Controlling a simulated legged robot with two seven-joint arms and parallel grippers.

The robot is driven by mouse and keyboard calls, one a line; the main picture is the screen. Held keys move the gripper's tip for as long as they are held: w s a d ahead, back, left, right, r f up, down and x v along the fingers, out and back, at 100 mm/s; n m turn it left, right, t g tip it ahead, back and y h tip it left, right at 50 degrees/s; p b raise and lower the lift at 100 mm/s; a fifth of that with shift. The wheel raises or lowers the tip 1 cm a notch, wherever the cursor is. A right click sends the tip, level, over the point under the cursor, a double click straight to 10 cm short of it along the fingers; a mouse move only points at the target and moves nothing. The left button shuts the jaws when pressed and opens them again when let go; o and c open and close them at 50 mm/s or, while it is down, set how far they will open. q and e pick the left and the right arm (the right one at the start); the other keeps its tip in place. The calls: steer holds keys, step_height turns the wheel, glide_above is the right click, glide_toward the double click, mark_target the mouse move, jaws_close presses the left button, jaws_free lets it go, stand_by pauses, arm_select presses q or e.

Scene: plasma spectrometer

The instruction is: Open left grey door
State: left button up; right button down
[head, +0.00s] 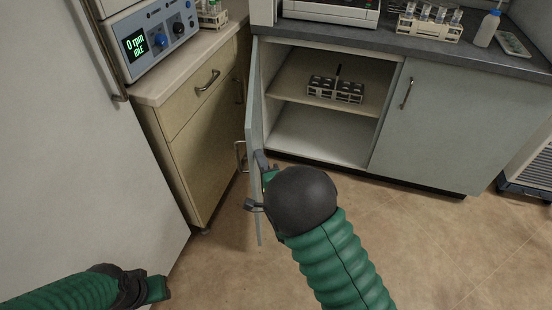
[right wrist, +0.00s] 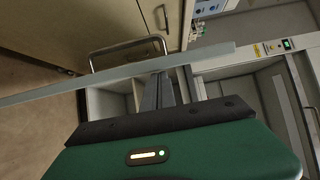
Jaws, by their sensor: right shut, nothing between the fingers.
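The left grey door (head: 254,105) of the grey cabinet stands swung wide open and shows nearly edge-on in the head view. Its metal handle (head: 241,156) is on the door's left face. In the right wrist view the door edge (right wrist: 205,57) crosses as a thin strip, with the handle (right wrist: 125,48) beyond it. My right gripper (head: 262,182) is by the door's free edge, on the inner side; its shut, empty fingers (right wrist: 164,88) show in the right wrist view. Whether they touch the door is unclear. My left gripper (head: 156,289) is low at the left, away from the door; its jaws are unclear.
The open compartment has a shelf (head: 290,80) with a dark tube rack (head: 335,90). The right grey door (head: 440,120) is closed. A beige drawer cabinet (head: 200,120) stands close to the left of the open door. Floor (head: 420,240) at the front right is clear.

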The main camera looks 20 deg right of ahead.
steer(key=w+a+b, duration=0.1)
steer(key=w+a, duration=0.1)
steer(key=a, duration=0.5)
steer(key=w+a+b, duration=0.1)
steer(key=w+a, duration=0.1)
steer(key=a, duration=0.5)
steer(key=shift+w+a, duration=0.35)
